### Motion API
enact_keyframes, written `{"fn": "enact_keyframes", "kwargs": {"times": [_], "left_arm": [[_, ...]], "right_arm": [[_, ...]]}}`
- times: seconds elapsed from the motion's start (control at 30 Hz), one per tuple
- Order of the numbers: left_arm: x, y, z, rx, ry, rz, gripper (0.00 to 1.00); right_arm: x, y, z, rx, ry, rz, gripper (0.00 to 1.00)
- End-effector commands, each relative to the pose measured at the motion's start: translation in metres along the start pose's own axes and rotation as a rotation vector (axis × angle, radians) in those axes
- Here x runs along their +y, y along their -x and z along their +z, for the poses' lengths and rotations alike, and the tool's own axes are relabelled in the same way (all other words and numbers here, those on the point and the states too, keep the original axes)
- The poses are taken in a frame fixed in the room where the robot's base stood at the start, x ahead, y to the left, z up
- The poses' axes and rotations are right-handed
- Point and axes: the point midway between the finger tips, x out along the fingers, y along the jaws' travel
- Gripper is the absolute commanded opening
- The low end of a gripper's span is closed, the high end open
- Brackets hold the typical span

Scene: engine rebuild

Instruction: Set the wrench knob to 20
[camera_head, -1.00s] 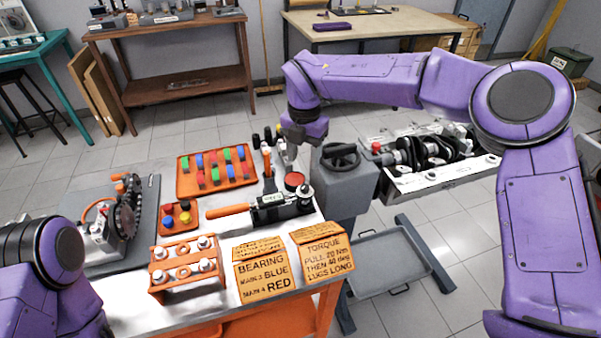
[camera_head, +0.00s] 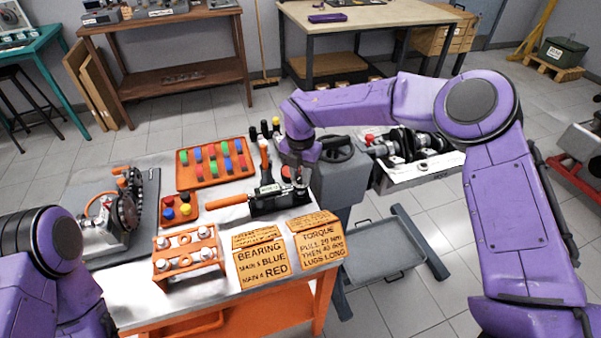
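A wrench with an orange grip (camera_head: 226,200) lies across the back right of the workbench, its grip pointing left. Its dark body (camera_head: 264,200) carries a small light display too small to read. A red round cap (camera_head: 287,171) shows at its right end, now partly hidden by my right gripper. My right gripper (camera_head: 298,178) points down at that end, very close to the cap; whether it touches and how far its fingers are apart cannot be told. My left arm shows at the lower left, but its gripper is out of view.
An orange tray (camera_head: 216,176) of coloured pieces, an orange rack (camera_head: 188,253) and a second orange-handled tool (camera_head: 264,153) stand nearby. A torque sign (camera_head: 319,242) lies in front. A grey stand with a black handwheel (camera_head: 336,150) is just right of my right gripper.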

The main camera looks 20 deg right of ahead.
Motion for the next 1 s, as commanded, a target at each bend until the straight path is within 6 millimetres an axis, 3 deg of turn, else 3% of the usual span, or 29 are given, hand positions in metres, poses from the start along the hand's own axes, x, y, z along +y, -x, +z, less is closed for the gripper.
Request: {"fn": "enact_keyframes", "kwargs": {"times": [0.37,1.0], "left_arm": [[0.0,0.002,-0.001,0.0,0.0,0.0,0.43],[-0.001,0.015,-0.006,0.0,0.0,0.0,0.43]], "right_arm": [[-0.001,0.0,0.001,0.001,0.079,-0.002,0.0],[0.0,0.001,0.001,0.0,0.639,-0.001,0.0]]}}
